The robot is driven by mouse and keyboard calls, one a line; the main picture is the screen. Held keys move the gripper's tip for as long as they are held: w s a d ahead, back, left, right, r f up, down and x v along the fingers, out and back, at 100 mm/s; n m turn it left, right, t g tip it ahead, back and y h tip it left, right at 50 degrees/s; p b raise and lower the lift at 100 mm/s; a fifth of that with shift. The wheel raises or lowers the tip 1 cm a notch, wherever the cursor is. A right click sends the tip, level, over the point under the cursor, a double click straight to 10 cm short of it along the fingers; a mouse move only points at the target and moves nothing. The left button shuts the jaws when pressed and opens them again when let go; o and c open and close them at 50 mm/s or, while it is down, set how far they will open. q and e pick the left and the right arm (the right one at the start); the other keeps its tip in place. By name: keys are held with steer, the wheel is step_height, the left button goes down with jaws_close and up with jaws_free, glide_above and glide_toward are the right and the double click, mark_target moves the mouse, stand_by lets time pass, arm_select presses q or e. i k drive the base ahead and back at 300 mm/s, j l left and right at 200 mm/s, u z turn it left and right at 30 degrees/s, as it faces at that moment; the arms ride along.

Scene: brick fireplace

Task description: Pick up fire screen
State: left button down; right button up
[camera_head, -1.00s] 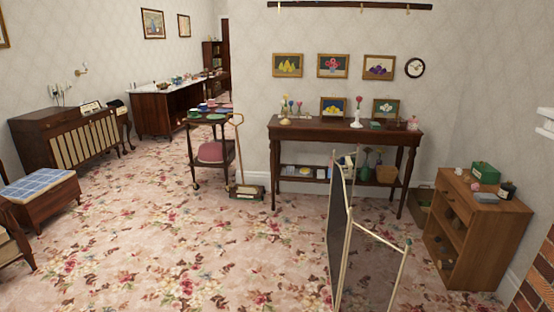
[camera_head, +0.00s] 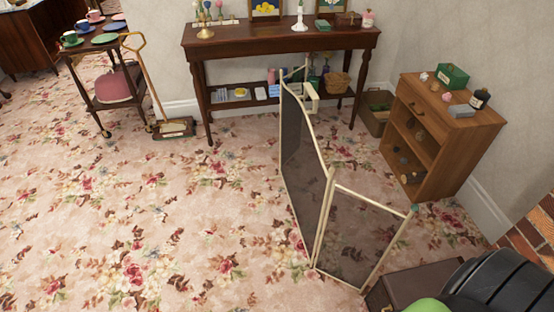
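The fire screen (camera_head: 355,238) stands upright on the flowered carpet, right of the middle of the head view. It has dark see-through mesh panels in thin cream frames, set at an angle to each other. A small cream handle (camera_head: 312,96) shows near the top of its far part. The far panel is seen almost edge-on, and the near panel reaches down toward a brown box. Neither my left gripper nor my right gripper is in view, and nothing is seen touching the screen.
A dark console table (camera_head: 285,38) stands behind the screen against the wall. A wooden cabinet (camera_head: 436,142) is to its right. A brown box (camera_head: 418,282) and a black ribbed thing (camera_head: 510,277) lie at the lower right by the brickwork (camera_head: 535,232). Carpet to the left is clear.

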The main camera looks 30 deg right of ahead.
mark_target(305, 175)
steer(key=i+j+z, duration=0.35)
steer(key=i+z, duration=0.15)
steer(key=i, duration=0.2)
steer(key=i+j+z, duration=0.7)
steer(key=z, duration=0.3)
steer(key=i+j+z, duration=0.15)
steer(key=j+z, duration=0.8)
steer(key=i+j+z, duration=0.1)
steer(key=j+z, duration=0.25)
steer(key=z, duration=0.15)
steer(key=k+j+z, duration=0.4)
steer(key=k, duration=0.4)
steer(key=k+j+z, duration=0.25)
steer(key=k, duration=0.15)
